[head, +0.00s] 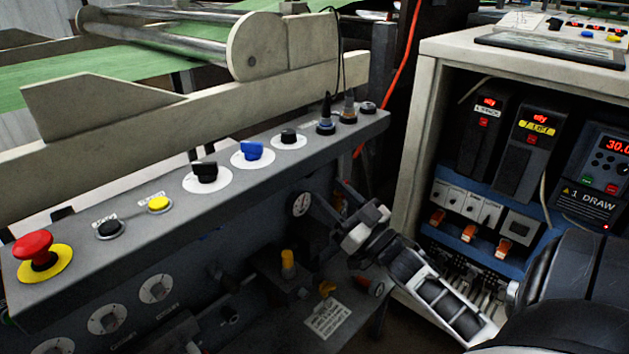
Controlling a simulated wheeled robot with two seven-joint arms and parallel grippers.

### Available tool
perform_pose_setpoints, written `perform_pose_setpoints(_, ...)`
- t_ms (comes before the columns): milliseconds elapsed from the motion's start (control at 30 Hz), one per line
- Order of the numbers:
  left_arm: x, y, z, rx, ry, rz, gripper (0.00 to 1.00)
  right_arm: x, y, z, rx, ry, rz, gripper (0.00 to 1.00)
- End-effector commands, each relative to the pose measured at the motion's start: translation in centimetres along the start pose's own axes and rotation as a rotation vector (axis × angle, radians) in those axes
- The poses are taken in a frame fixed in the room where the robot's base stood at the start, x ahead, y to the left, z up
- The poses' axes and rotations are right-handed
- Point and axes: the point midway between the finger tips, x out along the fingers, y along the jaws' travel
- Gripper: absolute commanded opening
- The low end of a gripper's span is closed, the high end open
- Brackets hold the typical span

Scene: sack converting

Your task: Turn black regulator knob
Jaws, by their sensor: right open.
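My right gripper (335,207) reaches in from the lower right, below the right end of the sloped control panel (120,260). On the panel top, a black knob (205,172) sits on a white dial, and a smaller black knob (289,136) sits further right. My left gripper is out of view.
The panel also carries a red emergency button (35,249), a yellow button (159,204) and a blue knob (252,150). Below are a yellow-topped fitting (288,262) and a white label (327,318). An open electrical cabinet (409,170) stands right, close to my arm.

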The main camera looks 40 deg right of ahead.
Motion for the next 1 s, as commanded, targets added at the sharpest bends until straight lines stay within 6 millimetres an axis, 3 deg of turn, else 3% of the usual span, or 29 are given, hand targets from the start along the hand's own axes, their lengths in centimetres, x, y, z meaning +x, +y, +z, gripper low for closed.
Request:
perform_pose_setpoints(100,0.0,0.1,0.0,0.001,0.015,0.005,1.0,2.4,0.0,0.1,-0.002,0.003,-0.001,0.51)
perform_pose_setpoints(300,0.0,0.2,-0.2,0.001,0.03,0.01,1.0,4.9,0.0,0.1,0.0,0.001,-0.001,0.51)
perform_pose_setpoints(700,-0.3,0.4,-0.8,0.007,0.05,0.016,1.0,5.6,0.0,0.1,-0.001,-0.002,0.0,0.51)
perform_pose_setpoints(867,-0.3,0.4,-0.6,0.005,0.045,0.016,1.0,5.6,0.0,0.1,0.0,-0.002,0.0,0.1)
perform_pose_setpoints(1000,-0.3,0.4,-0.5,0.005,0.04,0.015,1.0,5.6,0.0,0.1,-0.001,-0.002,0.0,0.07)
